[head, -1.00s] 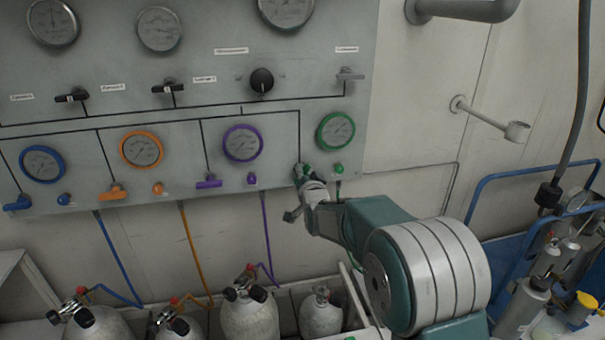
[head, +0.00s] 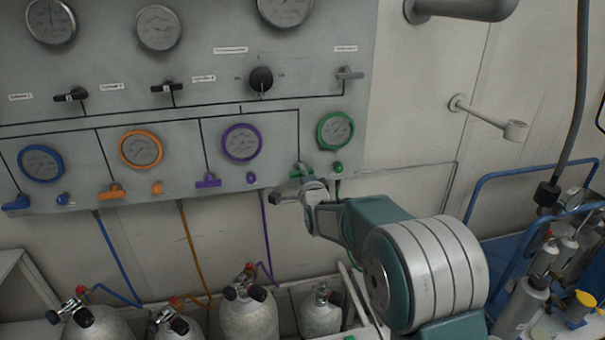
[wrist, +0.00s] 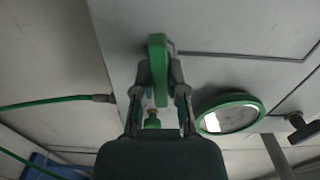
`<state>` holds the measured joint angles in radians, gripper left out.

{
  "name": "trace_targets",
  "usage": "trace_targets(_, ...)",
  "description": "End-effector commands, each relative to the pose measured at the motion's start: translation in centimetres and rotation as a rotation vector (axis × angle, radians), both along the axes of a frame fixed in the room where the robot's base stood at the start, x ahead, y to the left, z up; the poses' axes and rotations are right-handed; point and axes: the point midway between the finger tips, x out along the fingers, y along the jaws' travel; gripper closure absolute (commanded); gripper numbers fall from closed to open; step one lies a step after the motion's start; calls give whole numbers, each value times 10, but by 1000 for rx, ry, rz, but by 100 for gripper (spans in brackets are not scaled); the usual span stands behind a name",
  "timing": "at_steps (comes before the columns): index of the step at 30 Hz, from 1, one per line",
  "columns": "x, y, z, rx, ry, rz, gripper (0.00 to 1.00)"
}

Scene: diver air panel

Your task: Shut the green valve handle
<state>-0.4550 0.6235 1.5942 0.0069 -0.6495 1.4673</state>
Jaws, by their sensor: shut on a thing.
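The green valve handle (head: 301,171) is low on the grey panel, below and left of the green-rimmed gauge (head: 335,130). It lies roughly level, crosswise to the black line that comes down to it. In the wrist view the handle (wrist: 158,62) stands between the two fingers of my gripper (wrist: 159,80), which is shut on it. In the head view my gripper (head: 306,183) reaches the handle from below right and hides part of it. The green-rimmed gauge also shows at the right in the wrist view (wrist: 230,115).
A small green knob (head: 338,168) sits right of the handle. A purple handle (head: 208,181) and an orange handle (head: 111,191) lie to the left. Grey cylinders (head: 248,315) stand below the panel. A pipe bracket (head: 490,118) juts from the wall at right.

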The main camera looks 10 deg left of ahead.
Motion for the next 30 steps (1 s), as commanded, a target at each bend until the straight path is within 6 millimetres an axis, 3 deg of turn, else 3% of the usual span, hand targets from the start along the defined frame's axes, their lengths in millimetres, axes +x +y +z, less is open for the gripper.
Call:
trace_targets(23, 1, -3, -6, 100, 61, -5, 100)
trace_targets(24, 1, -4, -6, 100, 61, -5, 79)
trace_targets(26, 1, -4, -6, 100, 62, -5, 52)
trace_targets(27, 1, -3, -6, 99, 61, -5, 48)
trace_targets(30, 1, -3, -5, 101, 58, -4, 48)
